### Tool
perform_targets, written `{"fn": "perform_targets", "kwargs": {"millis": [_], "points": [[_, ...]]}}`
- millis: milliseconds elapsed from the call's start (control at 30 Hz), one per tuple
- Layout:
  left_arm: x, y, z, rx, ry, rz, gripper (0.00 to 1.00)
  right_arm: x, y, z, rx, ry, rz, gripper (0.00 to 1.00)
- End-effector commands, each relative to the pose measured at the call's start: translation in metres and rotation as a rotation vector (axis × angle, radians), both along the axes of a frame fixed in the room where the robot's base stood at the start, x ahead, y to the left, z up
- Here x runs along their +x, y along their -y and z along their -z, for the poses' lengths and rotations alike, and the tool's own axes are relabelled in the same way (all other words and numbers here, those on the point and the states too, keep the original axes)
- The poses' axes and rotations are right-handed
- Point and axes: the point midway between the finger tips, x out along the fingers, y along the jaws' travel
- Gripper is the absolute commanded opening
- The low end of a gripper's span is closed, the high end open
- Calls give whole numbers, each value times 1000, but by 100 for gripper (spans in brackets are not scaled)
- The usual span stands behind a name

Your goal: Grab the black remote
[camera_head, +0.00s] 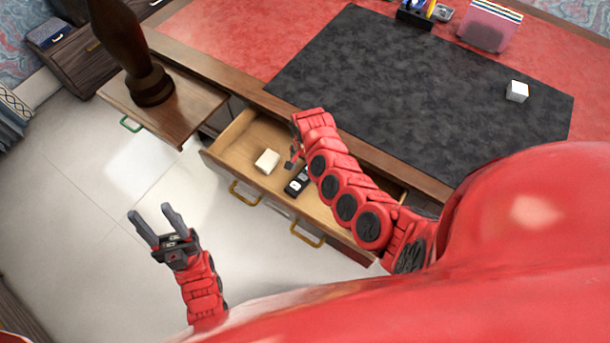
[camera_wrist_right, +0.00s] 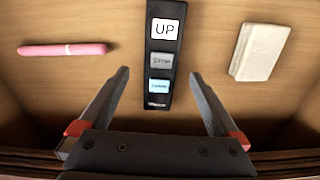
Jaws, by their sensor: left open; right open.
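The black remote (camera_wrist_right: 161,85) lies in the open drawer in the right wrist view, with a white "UP" label and two further buttons. In the head view it shows partly (camera_head: 296,183), the rest hidden behind my right arm. My right gripper (camera_wrist_right: 158,75) is open above the drawer, its two fingers on either side of the remote's lower end, apart from it. In the head view the right gripper (camera_head: 292,160) is mostly hidden by its own arm. My left gripper (camera_head: 152,212) is open and empty over the floor, left of the drawer.
The wooden drawer (camera_head: 226,153) also holds a white block (camera_head: 266,161), seen in the wrist view (camera_wrist_right: 258,52), and a pink stick (camera_wrist_right: 62,49). A second drawer or shelf with a dark post (camera_head: 150,85) stands left. The desk's black mat (camera_head: 400,85) bears a white cube (camera_head: 517,91).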

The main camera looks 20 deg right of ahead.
Motion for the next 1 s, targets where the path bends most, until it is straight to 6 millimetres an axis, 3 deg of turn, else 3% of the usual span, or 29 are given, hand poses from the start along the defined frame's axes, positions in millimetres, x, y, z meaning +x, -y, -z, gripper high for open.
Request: {"fn": "perform_targets", "kwargs": {"millis": [300,667,1000], "points": [[0,0,7,0,0,0,50,2,-1,30,-4,1,-4,98],[0,0,7,0,0,0,50,0,-1,34,-1,0,-1,96],[0,0,7,0,0,0,50,1,-1,34,-1,0,-1,34]]}}
